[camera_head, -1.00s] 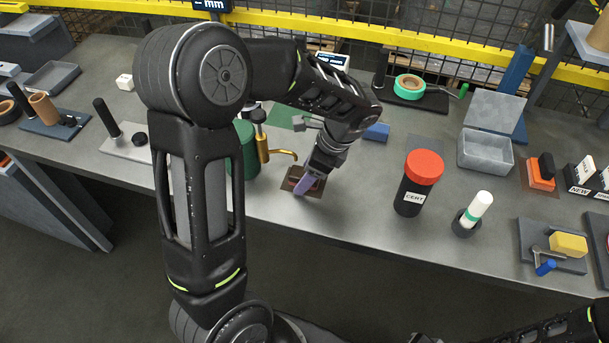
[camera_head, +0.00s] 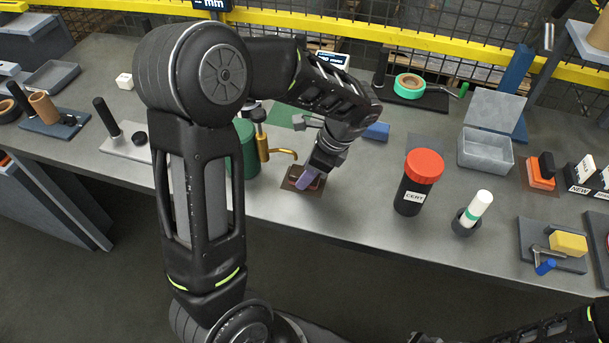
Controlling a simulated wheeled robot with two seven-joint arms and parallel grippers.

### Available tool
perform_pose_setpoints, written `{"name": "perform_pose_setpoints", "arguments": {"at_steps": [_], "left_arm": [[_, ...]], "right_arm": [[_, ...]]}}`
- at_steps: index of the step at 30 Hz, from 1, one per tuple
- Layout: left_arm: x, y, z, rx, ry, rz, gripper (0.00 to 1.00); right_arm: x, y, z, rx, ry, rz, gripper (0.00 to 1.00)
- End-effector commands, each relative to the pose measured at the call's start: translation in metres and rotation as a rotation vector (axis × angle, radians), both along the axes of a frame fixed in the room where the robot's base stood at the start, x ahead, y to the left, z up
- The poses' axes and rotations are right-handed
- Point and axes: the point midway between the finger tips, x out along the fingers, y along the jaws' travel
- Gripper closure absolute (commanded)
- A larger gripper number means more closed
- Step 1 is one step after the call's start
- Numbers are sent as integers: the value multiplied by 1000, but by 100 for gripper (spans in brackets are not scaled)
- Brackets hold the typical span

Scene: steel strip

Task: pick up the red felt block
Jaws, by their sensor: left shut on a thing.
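My left gripper (camera_head: 307,179) points down at a small brown mat (camera_head: 289,185) near the front edge of the bench. Its purple-tinted finger shows, and it is shut on a small dark red block (camera_head: 293,173), which I take to be the red felt block. The fingers hide most of the block. I cannot tell whether the block is touching the mat or just clear of it. My right gripper is not in view; only part of the right arm shows at the bottom right.
A green cylinder (camera_head: 245,150) and a brass spout (camera_head: 263,146) stand just left of the gripper. A blue block (camera_head: 376,131) lies behind it. A black jar with a red lid (camera_head: 424,166) stands to the right. Bare bench lies between jar and mat.

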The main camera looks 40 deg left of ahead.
Motion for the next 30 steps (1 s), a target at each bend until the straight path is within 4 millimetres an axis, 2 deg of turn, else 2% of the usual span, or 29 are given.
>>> {"name": "perform_pose_setpoints", "arguments": {"at_steps": [1,6,19,23,28,30], "left_arm": [[0,0,0,0,0,0,86],[0,0,0,0,0,0,100],[0,0,4,0,-1,1,100],[1,0,13,0,-3,1,100],[1,0,34,0,-6,0,100],[-11,-4,34,-1,-1,-1,100]], "right_arm": [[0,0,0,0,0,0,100],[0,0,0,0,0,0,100],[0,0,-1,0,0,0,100],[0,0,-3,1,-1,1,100],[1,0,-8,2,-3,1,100],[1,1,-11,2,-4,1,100]]}}
